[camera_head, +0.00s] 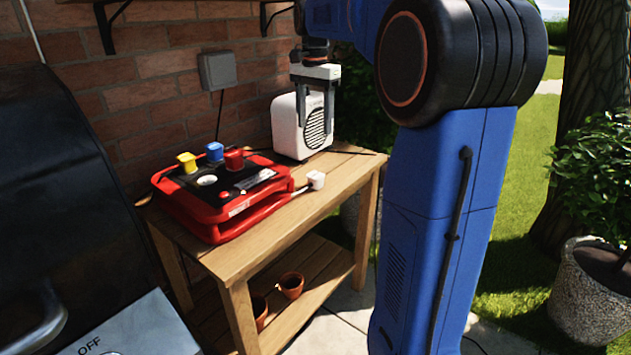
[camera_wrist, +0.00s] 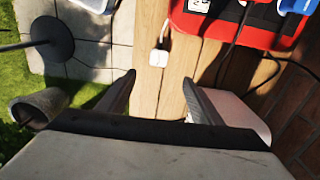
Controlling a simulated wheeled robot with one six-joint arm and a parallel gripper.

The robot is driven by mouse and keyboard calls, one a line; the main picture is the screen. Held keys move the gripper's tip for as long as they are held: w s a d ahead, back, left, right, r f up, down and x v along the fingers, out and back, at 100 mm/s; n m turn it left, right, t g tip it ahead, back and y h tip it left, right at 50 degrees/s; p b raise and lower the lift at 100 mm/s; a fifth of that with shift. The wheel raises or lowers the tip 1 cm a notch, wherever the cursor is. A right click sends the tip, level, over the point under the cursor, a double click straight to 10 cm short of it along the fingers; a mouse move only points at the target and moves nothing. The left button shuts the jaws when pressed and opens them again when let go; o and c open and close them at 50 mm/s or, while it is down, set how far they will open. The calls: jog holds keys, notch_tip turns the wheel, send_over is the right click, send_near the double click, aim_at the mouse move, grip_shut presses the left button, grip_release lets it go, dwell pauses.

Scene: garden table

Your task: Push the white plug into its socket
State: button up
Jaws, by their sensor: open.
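The white plug (camera_head: 315,179) lies on the wooden table just right of the red-framed board, its white cord running left toward the board. It also shows in the wrist view (camera_wrist: 158,58), ahead of the gap between my fingers. My gripper (camera_head: 314,122) points down, open and empty, above the table and in front of the white speaker box; it is apart from the plug. The board (camera_head: 228,217) has a black top with a round white socket (camera_head: 207,180), which appears empty. A yellow plug (camera_head: 187,162), a blue plug (camera_head: 214,151) and a red plug (camera_head: 234,160) stand on the board.
The white speaker box (camera_head: 287,128) stands at the table's back right, close to my gripper; it appears beside my finger in the wrist view (camera_wrist: 238,115). A brick wall (camera_head: 160,95) backs the table. A dark grill (camera_head: 60,200) is at left. The table's (camera_head: 265,235) front strip is bare.

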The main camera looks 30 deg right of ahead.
send_over(316, 175)
jog(key=f, duration=1.1)
jog(key=shift+w+f, duration=0.25)
jog(key=shift+f, duration=0.35)
jog(key=shift+s+f, duration=0.15)
jog(key=shift+f, duration=2.45)
jog(key=c, duration=1.1)
